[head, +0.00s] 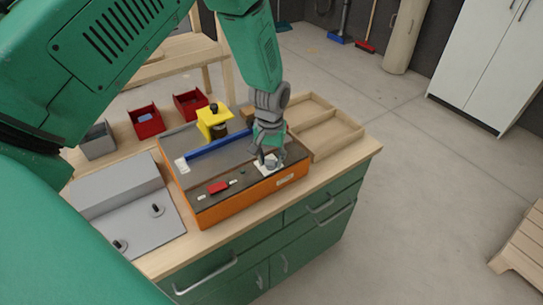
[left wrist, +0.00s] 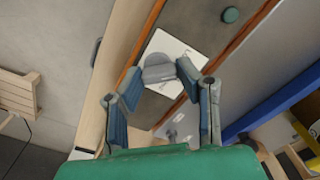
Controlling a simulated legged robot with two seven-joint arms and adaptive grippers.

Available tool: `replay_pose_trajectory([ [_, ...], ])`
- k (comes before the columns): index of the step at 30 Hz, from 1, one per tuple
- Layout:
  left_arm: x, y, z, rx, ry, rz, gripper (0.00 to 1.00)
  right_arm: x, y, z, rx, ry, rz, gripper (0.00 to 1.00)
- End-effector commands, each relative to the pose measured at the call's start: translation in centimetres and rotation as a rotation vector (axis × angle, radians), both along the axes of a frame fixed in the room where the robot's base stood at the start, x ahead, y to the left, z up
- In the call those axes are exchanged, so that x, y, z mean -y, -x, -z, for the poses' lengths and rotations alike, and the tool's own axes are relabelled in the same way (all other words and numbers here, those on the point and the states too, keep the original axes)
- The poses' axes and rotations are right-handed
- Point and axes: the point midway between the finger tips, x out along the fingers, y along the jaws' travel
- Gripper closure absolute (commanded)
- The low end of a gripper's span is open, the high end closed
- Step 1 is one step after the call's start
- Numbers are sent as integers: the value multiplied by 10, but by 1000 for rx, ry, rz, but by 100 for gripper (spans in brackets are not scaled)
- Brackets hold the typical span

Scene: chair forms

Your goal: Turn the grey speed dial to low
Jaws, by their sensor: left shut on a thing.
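The grey speed dial (left wrist: 158,72) sits on a white label plate (left wrist: 184,54) on the dark top of an orange machine. In the left wrist view my left gripper (left wrist: 160,76) has its two fingers on either side of the dial, shut on it. In the head view my left gripper (head: 268,158) reaches down from above onto the front right of the machine (head: 245,190) and partly hides the dial and its white plate (head: 262,171). The dial's exact setting is too small to read. My right gripper is not in view.
On the machine are a red switch (head: 218,187), a green button (head: 243,171), a blue fence (head: 218,145) and a yellow part (head: 213,119). A grey box (head: 118,185) stands left. Red bins (head: 147,122) stand behind, and a wooden tray (head: 325,132) lies to the right.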

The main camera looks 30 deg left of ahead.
Motion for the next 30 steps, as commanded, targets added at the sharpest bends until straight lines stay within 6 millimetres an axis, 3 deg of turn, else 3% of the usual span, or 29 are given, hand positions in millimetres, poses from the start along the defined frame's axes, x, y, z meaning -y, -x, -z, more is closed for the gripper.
replay_pose_trajectory([
  [1, 1, 8, 4, -20, 1, -24, 99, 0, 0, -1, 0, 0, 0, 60],
  [9, 2, 8, 5, -21, 1, -122, 99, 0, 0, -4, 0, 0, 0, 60],
  [26, 3, 7, 5, -20, 3, -148, 99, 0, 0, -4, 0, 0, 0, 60],
  [27, 3, 7, 5, -20, 3, -148, 56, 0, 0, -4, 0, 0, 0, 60],
  [28, 3, 7, 5, -19, 3, -148, 50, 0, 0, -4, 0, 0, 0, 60],
  [30, 2, 6, 4, -15, 3, -147, 50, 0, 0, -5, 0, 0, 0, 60],
])
